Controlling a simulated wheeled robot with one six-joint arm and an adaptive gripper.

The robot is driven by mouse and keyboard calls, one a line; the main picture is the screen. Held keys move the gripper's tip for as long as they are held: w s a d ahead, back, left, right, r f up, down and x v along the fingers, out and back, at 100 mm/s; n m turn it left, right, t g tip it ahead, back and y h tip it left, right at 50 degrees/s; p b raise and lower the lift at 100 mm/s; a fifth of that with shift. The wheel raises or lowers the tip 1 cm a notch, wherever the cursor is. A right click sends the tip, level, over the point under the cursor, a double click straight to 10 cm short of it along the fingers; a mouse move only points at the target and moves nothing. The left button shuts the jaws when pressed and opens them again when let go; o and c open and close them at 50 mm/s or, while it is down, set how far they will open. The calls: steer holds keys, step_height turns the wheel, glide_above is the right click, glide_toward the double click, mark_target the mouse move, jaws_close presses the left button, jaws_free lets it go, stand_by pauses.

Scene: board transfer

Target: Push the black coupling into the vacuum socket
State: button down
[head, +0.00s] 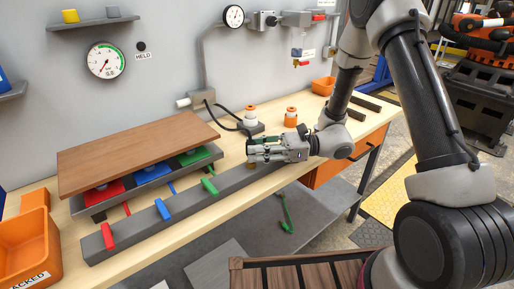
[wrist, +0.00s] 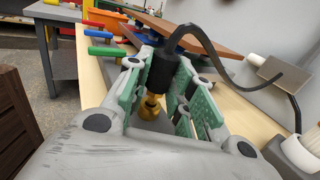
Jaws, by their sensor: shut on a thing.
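The black coupling (wrist: 166,70) is between the green-padded fingers of my gripper (wrist: 160,80) in the wrist view, and the gripper is shut on it. A black hose (wrist: 208,48) arches from its top to the right. The brass vacuum socket (wrist: 152,107) shows just below the coupling. I cannot tell whether the coupling is seated in it or only touching. In the head view my gripper (head: 265,150) is over the grey beam on the bench, and its fingers hide most of the coupling.
A brown board (head: 135,150) lies over red, blue and green pads at the left. The grey beam (head: 140,222) carries red, blue and green levers. Orange-topped fittings (head: 290,117) stand behind my gripper. A gauge (head: 106,61) hangs beside a dark HELD lamp. An orange bin (head: 28,240) is front left.

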steer(key=shift+f, duration=0.75)
steer(key=c, duration=1.1)
jaws_free()
steer(key=shift+c, duration=0.2)
steer(key=d, duration=1.2)
steer(key=shift+w, duration=0.3)
